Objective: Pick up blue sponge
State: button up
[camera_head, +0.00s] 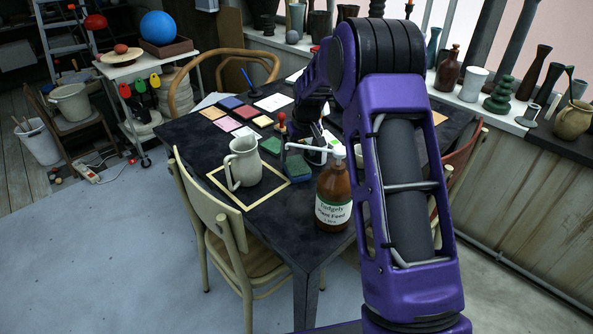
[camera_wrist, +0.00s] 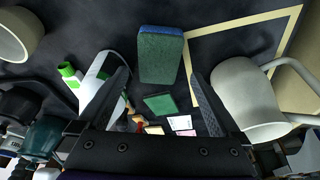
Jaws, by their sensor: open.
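The blue sponge (camera_head: 298,168) lies on the dark table between the white pitcher and the brown pump bottle; it is blue with a green face. In the wrist view the sponge (camera_wrist: 160,55) is at upper centre, ahead of my gripper. My gripper (camera_wrist: 158,74) is open, with one finger to each side of the sponge's line and nothing held between them. In the head view my gripper (camera_head: 316,154) is just behind and right of the sponge, partly hidden by the pump bottle's nozzle and my arm.
A white pitcher (camera_head: 243,163) stands on a cream frame (camera_head: 220,186); the pitcher (camera_wrist: 250,105) is near my right finger. A brown pump bottle (camera_head: 333,200) stands in front. A white bottle with a green cap (camera_wrist: 70,72) is by the left finger. A green tile (camera_wrist: 160,104) lies flat.

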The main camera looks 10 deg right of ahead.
aim_at(297, 165)
jog(key=shift+b+x, duration=0.45)
jog(key=shift+x, duration=2.2)
jog(key=shift+w+d+f, duration=0.1)
jog(key=shift+f, duration=0.1)
jog(key=c, duration=1.3)
notch_tip(297, 165, up, 10)
jog(key=shift+r+p, duration=0.25)
jog(key=shift+p, duration=0.55)
